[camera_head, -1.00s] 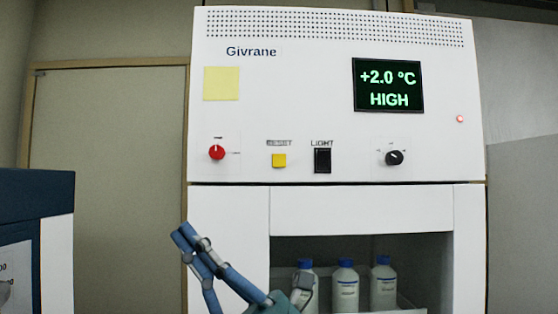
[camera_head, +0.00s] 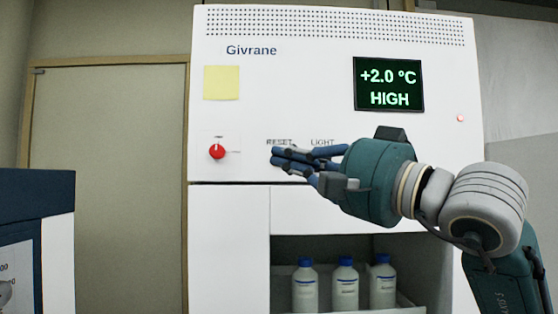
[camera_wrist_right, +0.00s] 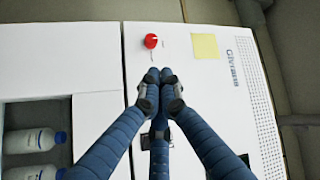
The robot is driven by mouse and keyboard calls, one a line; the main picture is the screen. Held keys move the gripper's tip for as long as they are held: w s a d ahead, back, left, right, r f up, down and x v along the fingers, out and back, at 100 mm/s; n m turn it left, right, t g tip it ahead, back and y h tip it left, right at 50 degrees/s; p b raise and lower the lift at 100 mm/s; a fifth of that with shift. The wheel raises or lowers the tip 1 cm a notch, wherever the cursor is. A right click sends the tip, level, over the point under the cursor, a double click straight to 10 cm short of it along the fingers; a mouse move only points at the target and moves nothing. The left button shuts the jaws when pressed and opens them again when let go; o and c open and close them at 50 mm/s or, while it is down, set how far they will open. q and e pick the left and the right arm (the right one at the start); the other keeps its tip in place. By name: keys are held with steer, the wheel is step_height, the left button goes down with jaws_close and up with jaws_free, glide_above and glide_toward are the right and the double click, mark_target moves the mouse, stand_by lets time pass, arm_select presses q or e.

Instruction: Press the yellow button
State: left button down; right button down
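The yellow button under the RESET label (camera_head: 279,142) is hidden behind my right gripper's fingers in the head view, and I cannot make it out in the wrist view. My right gripper (camera_head: 277,159) reaches in from the right, its blue fingers pointing left across the white panel (camera_head: 300,80) of the freeze dryer. In the right wrist view my right gripper (camera_wrist_right: 160,76) has its fingertips together with nothing between them. I cannot tell whether the tips touch the panel. My left gripper is not in view.
A red knob (camera_head: 217,152) is left of the fingertips; it also shows in the wrist view (camera_wrist_right: 151,41). A yellow note (camera_head: 221,83) and a display (camera_head: 388,84) reading +2.0 °C HIGH are above. Bottles (camera_head: 345,287) stand in the open compartment below.

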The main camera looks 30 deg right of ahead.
steer(key=shift+w+d, duration=0.1)
steer(key=w+d, duration=0.4)
steer(key=w, duration=0.3)
steer(key=shift+w+d, duration=0.15)
steer(key=shift+d, duration=0.05)
steer(key=shift+w, duration=0.15)
stand_by(1.4)
steer(key=shift+w+d, duration=0.25)
steer(key=shift+w+d, duration=0.2)
steer(key=shift+w, duration=0.1)
stand_by(0.9)
steer(key=shift+s+a, duration=0.4)
steer(key=shift+s, duration=0.25)
